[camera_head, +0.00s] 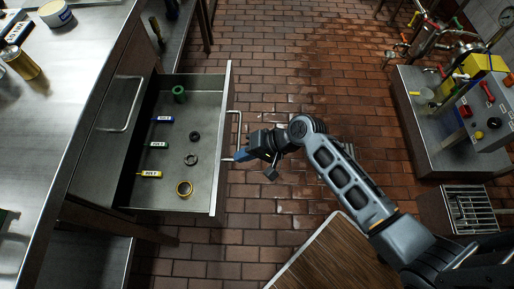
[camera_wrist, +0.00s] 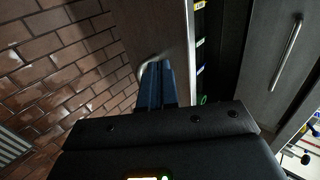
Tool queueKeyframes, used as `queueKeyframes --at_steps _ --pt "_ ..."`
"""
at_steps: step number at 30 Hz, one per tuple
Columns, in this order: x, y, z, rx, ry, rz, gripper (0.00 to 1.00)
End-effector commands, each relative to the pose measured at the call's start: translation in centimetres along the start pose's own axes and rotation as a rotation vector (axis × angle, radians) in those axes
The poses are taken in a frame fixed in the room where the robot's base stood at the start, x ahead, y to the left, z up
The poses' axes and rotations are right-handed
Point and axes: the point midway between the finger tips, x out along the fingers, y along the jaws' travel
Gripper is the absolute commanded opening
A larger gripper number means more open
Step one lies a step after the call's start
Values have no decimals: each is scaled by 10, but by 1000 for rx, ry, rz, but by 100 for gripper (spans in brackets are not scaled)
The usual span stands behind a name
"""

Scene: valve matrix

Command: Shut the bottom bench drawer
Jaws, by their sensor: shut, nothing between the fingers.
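The bottom bench drawer (camera_head: 222,140) stands pulled well out from the steel bench, with its inside open to view. Its bar handle (camera_head: 238,125) is on the outer face of the front panel. Inside lie a green ring, a yellow ring, dark rings and several coloured tags. My gripper (camera_head: 241,155) is at the drawer front, by the near end of the handle. In the wrist view its blue fingers (camera_wrist: 157,85) are shut together with nothing between them, beside the curved handle (camera_wrist: 148,68). I cannot tell whether they touch it.
Another bar handle (camera_head: 125,105) is on the bench face above the drawer. The steel bench top (camera_head: 60,110) is at left. A wooden top (camera_head: 330,255) is at the bottom, and a valve stand (camera_head: 425,120) is at right. Brick floor (camera_head: 300,80) is clear between them.

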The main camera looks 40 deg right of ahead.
Motion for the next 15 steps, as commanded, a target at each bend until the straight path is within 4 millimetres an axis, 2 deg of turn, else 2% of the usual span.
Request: queueKeyframes --at_steps 1,4,15 --pt "4 -9 0 -4 -2 -2 0" --pt "13 -17 0 -4 0 -2 0" --pt "22 -24 0 -3 1 -1 0"
